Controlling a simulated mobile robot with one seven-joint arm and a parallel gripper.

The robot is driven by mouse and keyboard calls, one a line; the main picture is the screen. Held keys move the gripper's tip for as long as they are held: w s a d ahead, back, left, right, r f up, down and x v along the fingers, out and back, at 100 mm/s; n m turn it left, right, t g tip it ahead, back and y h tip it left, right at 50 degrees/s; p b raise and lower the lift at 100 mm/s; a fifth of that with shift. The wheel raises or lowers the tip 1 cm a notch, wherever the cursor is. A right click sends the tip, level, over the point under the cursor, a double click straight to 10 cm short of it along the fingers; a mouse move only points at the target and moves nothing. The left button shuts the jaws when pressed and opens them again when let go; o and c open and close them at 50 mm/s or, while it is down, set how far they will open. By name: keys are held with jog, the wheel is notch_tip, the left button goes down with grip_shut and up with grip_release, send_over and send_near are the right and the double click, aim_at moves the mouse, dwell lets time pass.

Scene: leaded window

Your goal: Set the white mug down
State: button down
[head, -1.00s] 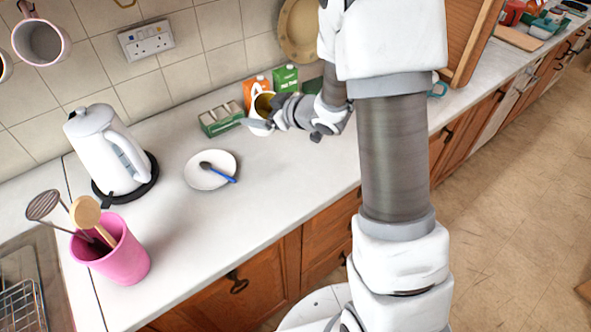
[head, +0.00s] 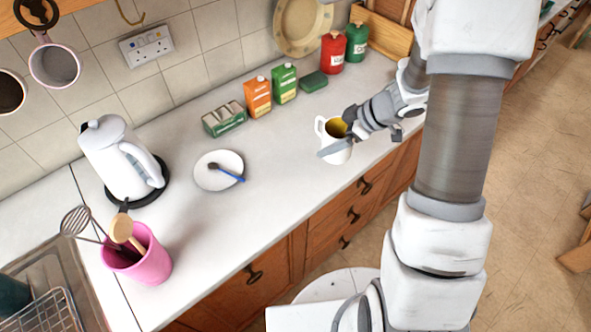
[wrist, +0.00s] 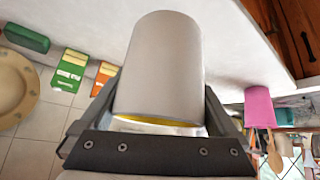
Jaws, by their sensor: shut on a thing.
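The white mug (head: 337,153) with a yellow inside is upright over the right part of the white counter (head: 275,190), close to its front edge. My gripper (head: 340,138) reaches it from the right and is shut on it, one finger showing across its near side. The mug's handle points left. In the wrist view the white mug (wrist: 160,65) fills the middle, between the fingers of my gripper (wrist: 160,125). I cannot tell whether its base touches the counter.
Orange (head: 257,97) and green (head: 284,84) cartons stand by the wall, with a green box (head: 224,118) left of them. A saucer with a spoon (head: 218,172), a kettle (head: 120,160) and a pink utensil pot (head: 140,258) are further left. Counter between saucer and mug is clear.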

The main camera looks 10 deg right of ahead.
jog(key=a+f, duration=0.2)
jog(key=a, duration=0.1)
jog(key=w+a+f+b, duration=0.1)
jog(key=a+f, duration=0.1)
jog(key=a, duration=0.2)
jog(key=w+a+f, duration=0.1)
jog(key=a+f, duration=0.2)
jog(key=a, duration=0.1)
jog(key=shift+w+b, duration=0.15)
jog(key=shift+b, duration=0.2)
jog(key=shift+a+f, duration=0.15)
jog(key=shift+f, duration=0.1)
jog(key=shift+f+b, duration=0.45)
jog(key=shift+f, duration=1.3)
